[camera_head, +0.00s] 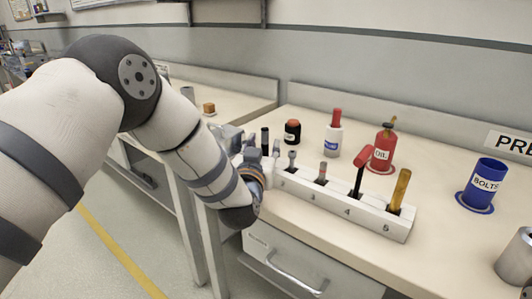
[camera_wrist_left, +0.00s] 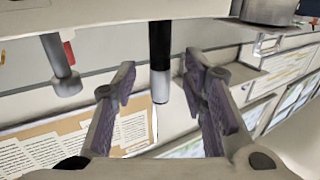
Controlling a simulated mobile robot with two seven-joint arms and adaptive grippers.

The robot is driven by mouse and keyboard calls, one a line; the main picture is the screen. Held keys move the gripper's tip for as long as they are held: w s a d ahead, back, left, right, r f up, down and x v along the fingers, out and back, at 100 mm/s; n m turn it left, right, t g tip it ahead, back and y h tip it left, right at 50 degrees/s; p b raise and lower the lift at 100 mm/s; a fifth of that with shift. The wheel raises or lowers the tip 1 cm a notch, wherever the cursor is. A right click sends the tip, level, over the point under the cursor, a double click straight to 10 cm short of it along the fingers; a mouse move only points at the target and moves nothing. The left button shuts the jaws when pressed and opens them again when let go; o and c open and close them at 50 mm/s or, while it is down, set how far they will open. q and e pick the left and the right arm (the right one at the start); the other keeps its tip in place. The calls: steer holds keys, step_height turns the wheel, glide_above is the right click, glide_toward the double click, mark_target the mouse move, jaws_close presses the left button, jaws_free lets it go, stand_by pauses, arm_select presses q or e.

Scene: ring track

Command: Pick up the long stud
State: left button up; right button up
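A long rod, black with a grey free end, shows in the left wrist view (camera_wrist_left: 160,65); I take it for the long stud. An upright black rod (camera_head: 265,138) stands near the rack's left end in the head view; I cannot tell if it is the same one. My left gripper (camera_head: 238,140) is at the left end of the white rack (camera_head: 340,205). In the left wrist view my gripper (camera_wrist_left: 162,88) is open, with one finger on each side of the rod and gaps between.
The rack also holds a bolt (camera_head: 291,158), a red-headed tool (camera_head: 361,171) and a yellow handle (camera_head: 401,190). Behind stand a black jar (camera_head: 292,132), a white bottle (camera_head: 333,142), a red oil can (camera_head: 382,150) and a blue bolts cup (camera_head: 484,184). A metal can (camera_head: 516,262) is at right.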

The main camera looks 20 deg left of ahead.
arm_select(q)
steer(key=w, duration=0.2)
steer(key=shift+w+a+f, duration=0.2)
steer(key=shift+w, duration=0.1)
jaws_close()
steer(key=shift+r, duration=0.15)
